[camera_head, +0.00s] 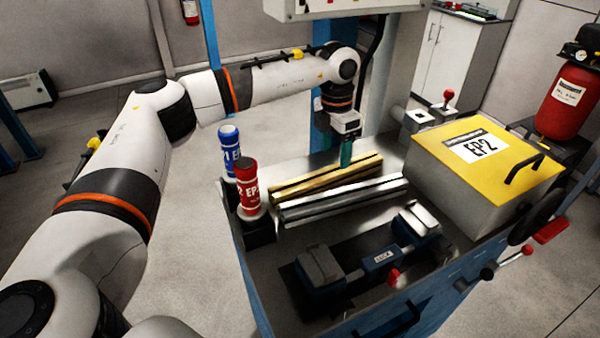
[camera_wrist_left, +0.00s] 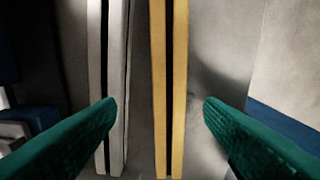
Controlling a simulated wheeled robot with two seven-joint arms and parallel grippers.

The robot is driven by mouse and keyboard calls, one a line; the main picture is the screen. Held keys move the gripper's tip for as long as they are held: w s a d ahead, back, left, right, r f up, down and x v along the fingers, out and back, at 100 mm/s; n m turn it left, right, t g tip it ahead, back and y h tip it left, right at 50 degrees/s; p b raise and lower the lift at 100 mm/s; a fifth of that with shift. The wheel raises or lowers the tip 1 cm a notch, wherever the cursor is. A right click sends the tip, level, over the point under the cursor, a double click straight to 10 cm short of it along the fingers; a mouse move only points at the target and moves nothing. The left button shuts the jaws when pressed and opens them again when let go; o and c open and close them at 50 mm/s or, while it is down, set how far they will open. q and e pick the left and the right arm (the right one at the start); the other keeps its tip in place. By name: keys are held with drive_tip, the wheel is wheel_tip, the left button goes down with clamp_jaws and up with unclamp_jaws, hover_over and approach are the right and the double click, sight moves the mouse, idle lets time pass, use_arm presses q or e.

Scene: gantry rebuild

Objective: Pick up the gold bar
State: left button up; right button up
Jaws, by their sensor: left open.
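The gold bar (camera_head: 318,180) lies on the metal bench top, long and slotted along its length. A silver bar (camera_head: 340,198) lies parallel on its near side, with a narrow gap between them. In the left wrist view, the gold bar (camera_wrist_left: 169,80) runs upright between the two open green fingers (camera_wrist_left: 160,115). The silver bar (camera_wrist_left: 113,80) shows to its left, partly behind the left fingertip. The gripper holds nothing. My right gripper is not in view.
A blue bottle (camera_head: 230,150) and a red bottle (camera_head: 248,186) stand at the bench's left edge. A vise (camera_head: 375,255) sits in front of the bars. A yellow-lidded box (camera_head: 485,165) stands on the right. Bare bench shows behind the gold bar.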

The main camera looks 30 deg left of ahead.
sight(330, 171)
use_arm(q)
drive_tip(key=shift+s+a+f+y, duration=0.25)
drive_tip(key=shift+s+a+y, duration=0.05)
drive_tip(key=shift+s+a, duration=0.2)
drive_tip(key=shift+f, duration=0.35)
drive_tip(key=shift+w+f+p, duration=0.15)
drive_tip(key=shift+f+p, duration=0.3)
drive_tip(key=shift+f, duration=0.4)
drive_tip(key=f, duration=0.2)
drive_tip(key=f+p, duration=0.1)
drive_tip(key=shift+w+f, duration=0.3)
drive_tip(key=shift+f, duration=0.55)
drive_tip(key=c, duration=0.6)
drive_tip(key=shift+r, duration=0.1)
clamp_jaws()
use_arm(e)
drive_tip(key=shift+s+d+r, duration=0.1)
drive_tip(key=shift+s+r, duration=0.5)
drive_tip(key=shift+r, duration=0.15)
use_arm(q)
drive_tip(key=shift+w, duration=0.1)
